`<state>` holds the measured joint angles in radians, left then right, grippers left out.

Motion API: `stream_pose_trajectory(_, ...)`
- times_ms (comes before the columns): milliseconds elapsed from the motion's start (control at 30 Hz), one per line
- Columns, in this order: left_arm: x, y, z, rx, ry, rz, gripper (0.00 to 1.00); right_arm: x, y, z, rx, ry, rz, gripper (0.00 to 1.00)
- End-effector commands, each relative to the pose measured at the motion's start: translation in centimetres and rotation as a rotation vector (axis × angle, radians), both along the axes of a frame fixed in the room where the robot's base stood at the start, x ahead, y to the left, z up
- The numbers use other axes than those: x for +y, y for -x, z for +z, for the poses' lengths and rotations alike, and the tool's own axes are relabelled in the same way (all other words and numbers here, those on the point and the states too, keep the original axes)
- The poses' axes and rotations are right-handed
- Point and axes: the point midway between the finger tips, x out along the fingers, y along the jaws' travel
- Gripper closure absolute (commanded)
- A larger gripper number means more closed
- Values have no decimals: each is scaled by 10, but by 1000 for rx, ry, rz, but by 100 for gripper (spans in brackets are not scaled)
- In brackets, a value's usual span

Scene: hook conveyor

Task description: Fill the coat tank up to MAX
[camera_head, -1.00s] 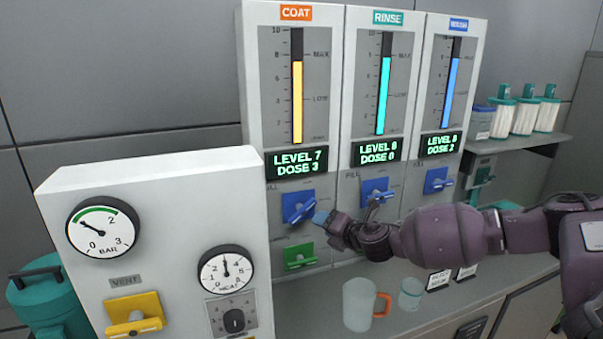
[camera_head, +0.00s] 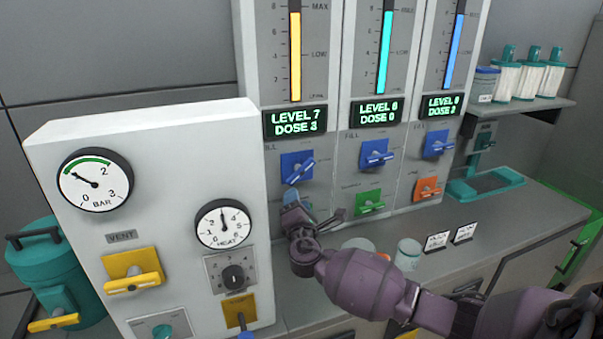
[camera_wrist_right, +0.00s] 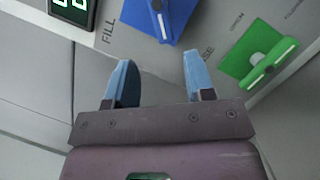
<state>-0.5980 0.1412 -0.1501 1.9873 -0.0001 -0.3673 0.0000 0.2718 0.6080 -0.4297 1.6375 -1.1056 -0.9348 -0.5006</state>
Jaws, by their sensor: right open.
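The coat gauge (camera_head: 295,55) has a yellow column whose top is a little below the MAX mark. The coat display (camera_head: 295,121) reads LEVEL 7, DOSE 3. The blue coat fill valve (camera_head: 297,167) below it has its handle tilted, right end up. My right gripper (camera_head: 314,206) is just below this valve, open and empty, and hides the coat column's green valve. In the right wrist view, its two blue fingers (camera_wrist_right: 158,75) are spread apart. A blue valve (camera_wrist_right: 158,18) beside the word FILL and a green valve (camera_wrist_right: 260,58) lie beyond the fingertips. My left gripper is not in view.
The rinse fill valve (camera_head: 376,153) and third blue valve (camera_head: 437,144) are to the right. A white panel (camera_head: 140,140) with dials juts out at left. A mug (camera_head: 358,244), partly hidden by my arm, and a jar (camera_head: 408,254) stand on the counter (camera_head: 480,225).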

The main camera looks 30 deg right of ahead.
Motion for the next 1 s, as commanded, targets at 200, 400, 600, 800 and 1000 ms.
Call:
stream_pose_trajectory(200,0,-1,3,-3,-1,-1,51,-14,6,9,-17,90,-100,51)
stream_pose_trajectory(400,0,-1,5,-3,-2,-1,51,-23,-9,15,-13,96,-101,51)
stream_pose_trajectory(600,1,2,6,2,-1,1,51,-41,-38,24,-14,95,-101,51)
stream_pose_trajectory(800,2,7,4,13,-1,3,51,-56,-63,30,-12,95,-100,51)
stream_pose_trajectory(1000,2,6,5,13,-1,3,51,-65,-78,34,-12,94,-99,51)
